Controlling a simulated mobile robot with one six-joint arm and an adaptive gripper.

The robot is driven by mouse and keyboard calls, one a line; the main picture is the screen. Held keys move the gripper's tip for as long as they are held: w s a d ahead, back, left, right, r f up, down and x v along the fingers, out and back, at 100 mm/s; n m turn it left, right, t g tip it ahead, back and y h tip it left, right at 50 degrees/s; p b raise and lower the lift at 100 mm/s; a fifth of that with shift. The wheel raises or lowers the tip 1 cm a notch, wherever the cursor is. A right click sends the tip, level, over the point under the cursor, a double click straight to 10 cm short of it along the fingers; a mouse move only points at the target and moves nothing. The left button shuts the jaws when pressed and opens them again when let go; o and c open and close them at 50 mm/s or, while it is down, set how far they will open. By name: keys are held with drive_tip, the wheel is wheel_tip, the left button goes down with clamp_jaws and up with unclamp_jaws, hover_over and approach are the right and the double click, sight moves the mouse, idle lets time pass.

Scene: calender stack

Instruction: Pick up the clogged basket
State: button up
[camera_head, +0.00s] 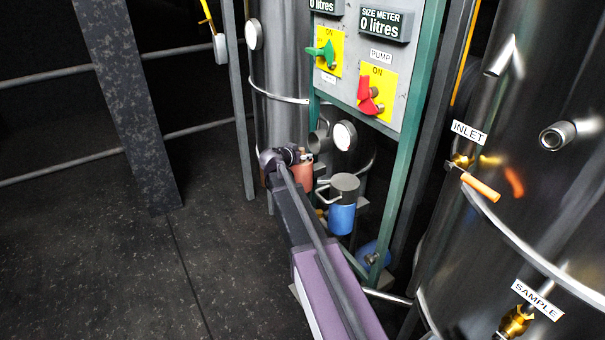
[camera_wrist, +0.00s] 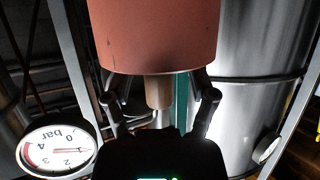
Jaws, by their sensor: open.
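My gripper (camera_head: 283,157) is at the far end of my arm, beside a red cylinder (camera_head: 303,172) at the foot of the green frame. In the wrist view the red cylinder (camera_wrist: 157,35) fills the top middle. My gripper (camera_wrist: 160,97) is open there, with one finger on each side below the cylinder's lower edge. A tan stub (camera_wrist: 159,91) shows between the fingers. I cannot tell whether the fingers touch anything. No part is clearly recognisable as the clogged basket. A grey cup with a handle (camera_head: 345,187) stands above a blue cylinder (camera_head: 341,218), right of the red one.
A pressure gauge (camera_wrist: 57,145) is close at lower left in the wrist view. A steel tank (camera_head: 270,60) stands behind my gripper. The green frame (camera_head: 414,140) and a large tank (camera_head: 540,130) bound the right. Floor (camera_head: 110,260) at left is clear.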

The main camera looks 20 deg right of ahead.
drive_tip(key=shift+d, duration=0.1)
drive_tip(key=shift+c, duration=0.2)
clamp_jaws()
